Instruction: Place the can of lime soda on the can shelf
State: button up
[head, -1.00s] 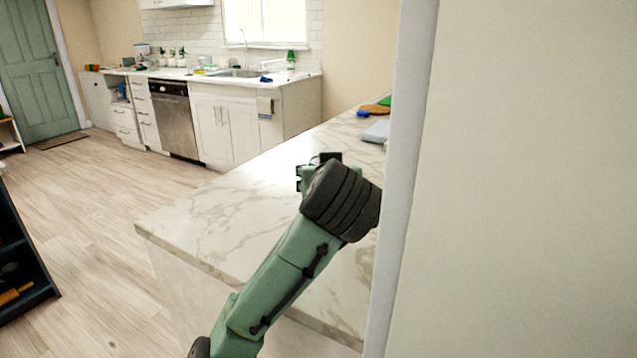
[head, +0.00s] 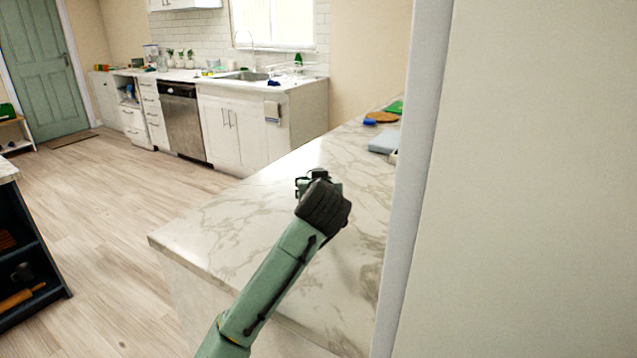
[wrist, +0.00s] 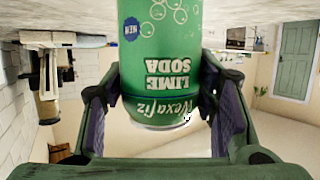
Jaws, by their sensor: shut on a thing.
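The green can of lime soda (wrist: 163,60) fills the middle of the wrist view, its white lettering upside down. My gripper (wrist: 152,100) is shut on it, with one finger on each side of the can. In the head view my gripper (head: 307,183) is over the marble counter, mostly behind my own wrist, and the can cannot be made out there. I cannot tell whether the can touches the counter. No can shelf can be clearly identified.
The marble counter (head: 225,222) is mostly clear, with a light blue item (head: 384,142) and a brown board (head: 382,117) at its far end. A wall (head: 530,180) stands close on the right. Dark shelving (head: 30,255) is at the left edge. Wood floor (head: 120,215) lies open between.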

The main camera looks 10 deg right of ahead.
jog(key=shift+f, duration=0.15)
jog(key=o, duration=1.5)
